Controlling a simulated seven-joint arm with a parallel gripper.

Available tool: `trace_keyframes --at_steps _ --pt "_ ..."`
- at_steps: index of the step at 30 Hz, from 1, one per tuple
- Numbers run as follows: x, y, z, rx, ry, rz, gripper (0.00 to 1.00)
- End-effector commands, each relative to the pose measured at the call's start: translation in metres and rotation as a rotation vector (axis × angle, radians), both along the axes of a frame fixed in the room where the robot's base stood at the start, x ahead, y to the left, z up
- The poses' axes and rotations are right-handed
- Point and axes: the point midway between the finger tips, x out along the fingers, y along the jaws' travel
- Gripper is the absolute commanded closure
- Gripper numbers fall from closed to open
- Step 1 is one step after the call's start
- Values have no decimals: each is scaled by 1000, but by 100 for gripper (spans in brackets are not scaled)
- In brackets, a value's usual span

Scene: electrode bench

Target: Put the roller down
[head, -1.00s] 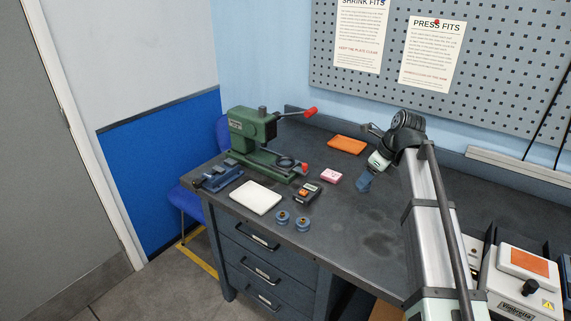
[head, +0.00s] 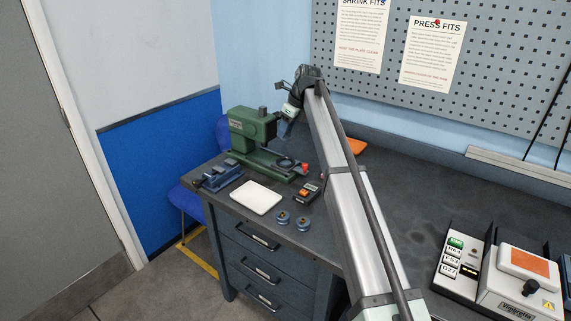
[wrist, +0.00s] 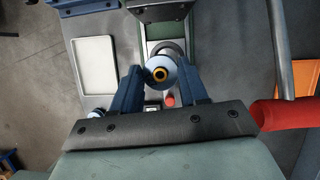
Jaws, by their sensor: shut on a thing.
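The roller (wrist: 148,71), a pale blue disc with an orange ring and dark centre, is between the fingers of my gripper (wrist: 161,80) in the wrist view. My gripper is shut on it and holds it over the green press's base. In the head view my gripper (head: 284,129) is beside the press head, well above the bench. The roller cannot be made out there. Two more blue rollers stand on the bench near its front edge, one on the left (head: 283,217) and one on the right (head: 302,224).
A white tray (head: 256,198) lies in front of the press. A dark handheld device (head: 308,192) and a blue vise (head: 218,176) are nearby. An orange pad (head: 355,146) is partly hidden.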

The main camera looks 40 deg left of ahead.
Motion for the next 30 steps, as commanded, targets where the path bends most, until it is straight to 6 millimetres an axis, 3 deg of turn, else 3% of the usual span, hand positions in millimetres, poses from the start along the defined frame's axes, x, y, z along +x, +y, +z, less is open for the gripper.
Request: trace_keyframes --at_steps 8,18,30 --pt "7 4 -6 11 11 -82 94" --pt "6 3 -55 11 12 -83 94" --pt "6 3 -93 11 12 -82 94"
